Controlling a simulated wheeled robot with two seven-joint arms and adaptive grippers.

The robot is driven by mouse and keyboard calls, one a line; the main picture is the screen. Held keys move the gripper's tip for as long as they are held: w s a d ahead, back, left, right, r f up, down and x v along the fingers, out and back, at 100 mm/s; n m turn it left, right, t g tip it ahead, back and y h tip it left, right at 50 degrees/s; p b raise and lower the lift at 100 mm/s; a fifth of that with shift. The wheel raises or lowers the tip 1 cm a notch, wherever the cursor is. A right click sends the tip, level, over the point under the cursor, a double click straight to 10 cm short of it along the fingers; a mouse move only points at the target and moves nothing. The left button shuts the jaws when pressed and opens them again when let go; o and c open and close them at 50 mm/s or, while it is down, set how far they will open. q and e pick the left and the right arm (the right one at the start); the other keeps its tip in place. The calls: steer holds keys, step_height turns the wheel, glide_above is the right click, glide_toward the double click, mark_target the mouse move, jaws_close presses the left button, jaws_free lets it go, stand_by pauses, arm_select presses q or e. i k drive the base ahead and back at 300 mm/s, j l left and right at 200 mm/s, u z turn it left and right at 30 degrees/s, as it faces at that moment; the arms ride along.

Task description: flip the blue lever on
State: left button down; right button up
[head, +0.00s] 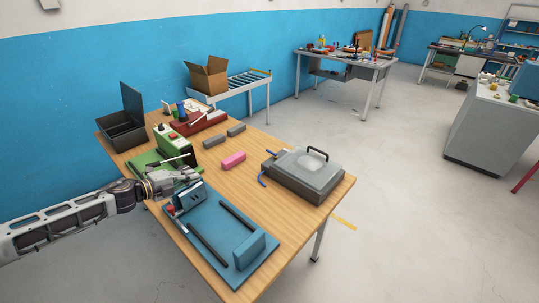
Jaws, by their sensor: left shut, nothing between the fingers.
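My left gripper (190,174) reaches in from the left over the wooden table. It is shut and empty, just above and behind the upright blue-grey block (187,197) at the left end of the blue board (213,238). I cannot tell whether it touches that block. A red knob (171,210) sits beside the block. Two small blue lever-like bars show at the left side of the grey case (304,176): an upper one (271,153) and a lower one (262,181). Which part is the task's blue lever is unclear. My right gripper is out of view.
On the table (218,178) are a green machine (172,143), a pink block (233,160), small grey blocks (214,140), a red unit (199,122) and an open black box (121,130). Bare wood lies between the pink block and the blue board.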

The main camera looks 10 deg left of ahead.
mark_target(275, 157)
steer(key=i+l, duration=0.65)
steer(key=i, duration=0.1)
